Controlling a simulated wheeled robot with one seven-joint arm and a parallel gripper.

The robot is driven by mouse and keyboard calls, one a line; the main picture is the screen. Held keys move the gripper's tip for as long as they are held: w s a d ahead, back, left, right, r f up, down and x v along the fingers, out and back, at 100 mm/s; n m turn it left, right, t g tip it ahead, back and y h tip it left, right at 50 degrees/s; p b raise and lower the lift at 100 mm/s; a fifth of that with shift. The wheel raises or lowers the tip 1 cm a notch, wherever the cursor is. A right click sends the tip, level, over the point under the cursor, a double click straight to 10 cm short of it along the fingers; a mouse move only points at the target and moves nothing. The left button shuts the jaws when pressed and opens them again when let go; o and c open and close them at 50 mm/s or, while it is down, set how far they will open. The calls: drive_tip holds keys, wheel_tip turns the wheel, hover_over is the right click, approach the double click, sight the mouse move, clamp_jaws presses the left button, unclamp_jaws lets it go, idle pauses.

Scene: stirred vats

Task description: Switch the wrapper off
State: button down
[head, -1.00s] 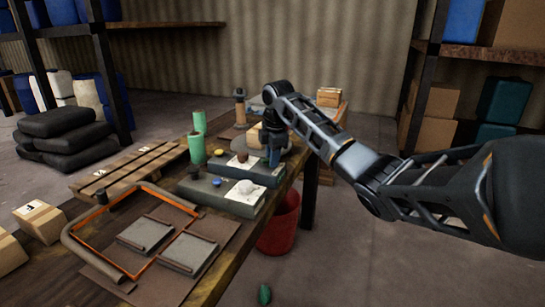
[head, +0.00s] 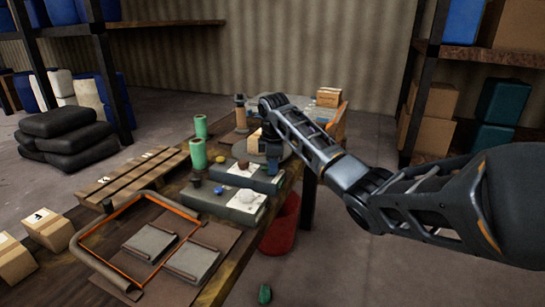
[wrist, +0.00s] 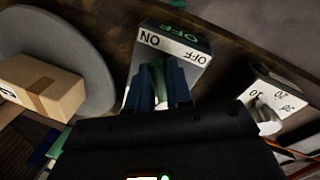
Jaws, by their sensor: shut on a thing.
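The wrapper's control box is a grey box on the table (head: 262,182), with a brown-red button on top; it also shows in the wrist view (wrist: 190,48). Its white label reads ON on the left and OFF on the right in the wrist view, upside down. Green letters OFF show on the face beyond the label. My gripper (wrist: 166,66) is over the labelled end, its blue fingers shut on a greenish switch knob (wrist: 160,72) that they mostly hide. In the head view my gripper (head: 273,168) is at that box's right end.
A second grey box (head: 225,207) with a blue button and white dial stands nearer. A round grey turntable (wrist: 95,75) with a cardboard box (wrist: 42,82) is beside the control box. A red bin (head: 281,232) stands below.

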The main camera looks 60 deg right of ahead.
drive_tip(key=m+p, duration=0.2)
drive_tip(key=p, duration=0.1)
drive_tip(key=m+p, duration=0.1)
drive_tip(key=shift+a+r+m+g, duration=0.25)
drive_tip(key=shift+r+m+g, duration=0.05)
drive_tip(key=shift+m, duration=0.1)
drive_tip(key=m+p, duration=0.3)
drive_tip(key=shift+w+a+f+m+g, duration=0.1)
drive_tip(key=shift+a+m+g, duration=0.05)
drive_tip(key=shift+m+g, duration=0.2)
drive_tip(key=m, duration=0.1)
drive_tip(key=m+p, duration=0.1)
drive_tip(key=m, duration=0.1)
drive_tip(key=shift+a+f+m+g, duration=0.15)
drive_tip(key=shift+m+g, duration=0.1)
drive_tip(key=shift+g, duration=0.1)
drive_tip(key=shift+w+m+g+p, duration=0.2)
drive_tip(key=shift+m+g+p, duration=0.1)
drive_tip(key=shift+m, duration=1.6)
drive_tip(key=c, duration=1)
unclamp_jaws()
drive_tip(key=shift+c, duration=0.2)
wheel_tip(320, 180, up, 8)
drive_tip(key=w+a, duration=0.1)
drive_tip(key=shift+f, duration=0.2)
